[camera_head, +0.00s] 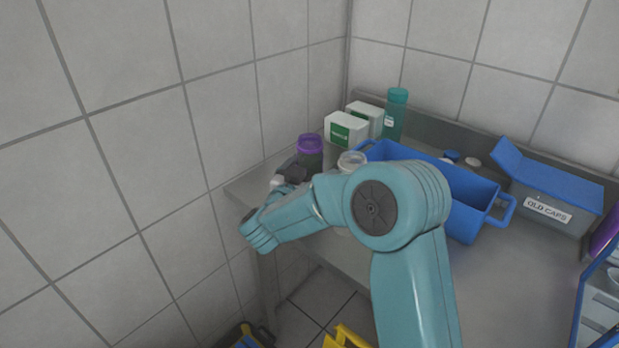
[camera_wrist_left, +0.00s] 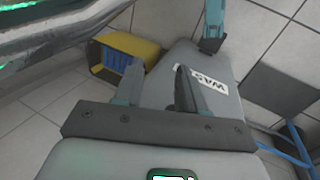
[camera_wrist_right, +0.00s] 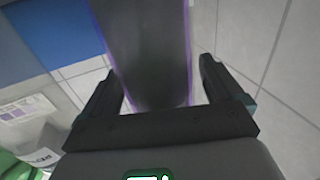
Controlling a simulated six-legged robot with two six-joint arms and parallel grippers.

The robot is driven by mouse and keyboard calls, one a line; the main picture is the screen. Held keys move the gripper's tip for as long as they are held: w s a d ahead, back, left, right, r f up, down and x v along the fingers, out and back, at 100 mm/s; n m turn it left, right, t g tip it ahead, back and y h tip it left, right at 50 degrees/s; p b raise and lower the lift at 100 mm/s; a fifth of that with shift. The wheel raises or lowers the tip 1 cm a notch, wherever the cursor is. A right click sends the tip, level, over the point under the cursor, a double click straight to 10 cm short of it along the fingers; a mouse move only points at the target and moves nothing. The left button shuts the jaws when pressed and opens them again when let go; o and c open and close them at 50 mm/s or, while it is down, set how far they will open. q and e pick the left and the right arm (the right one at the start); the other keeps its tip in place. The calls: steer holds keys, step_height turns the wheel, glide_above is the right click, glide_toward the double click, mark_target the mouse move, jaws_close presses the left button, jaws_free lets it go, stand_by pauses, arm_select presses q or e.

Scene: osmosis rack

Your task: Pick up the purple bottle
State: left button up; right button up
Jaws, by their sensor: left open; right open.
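The purple bottle (camera_head: 310,146) stands at the far left corner of the grey metal table, with a purple cap and a dark body. My right gripper (camera_head: 290,176) is close to its front, partly hidden by my own arm. In the right wrist view the bottle's dark, purple-edged body (camera_wrist_right: 150,45) stands between the two spread fingers of my right gripper (camera_wrist_right: 156,72). The fingers are open, with gaps on both sides. My left gripper (camera_wrist_left: 157,75) is open and empty, seen only in the left wrist view.
A white-lidded jar (camera_head: 351,160) stands just right of the bottle. White-green boxes (camera_head: 346,130) and a teal bottle (camera_head: 395,115) stand behind. A blue crate (camera_head: 455,180) and a grey-blue caps bin (camera_head: 548,190) fill the right side. Tiled walls border the table at the left and back.

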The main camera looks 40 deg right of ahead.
steer(key=c, duration=1)
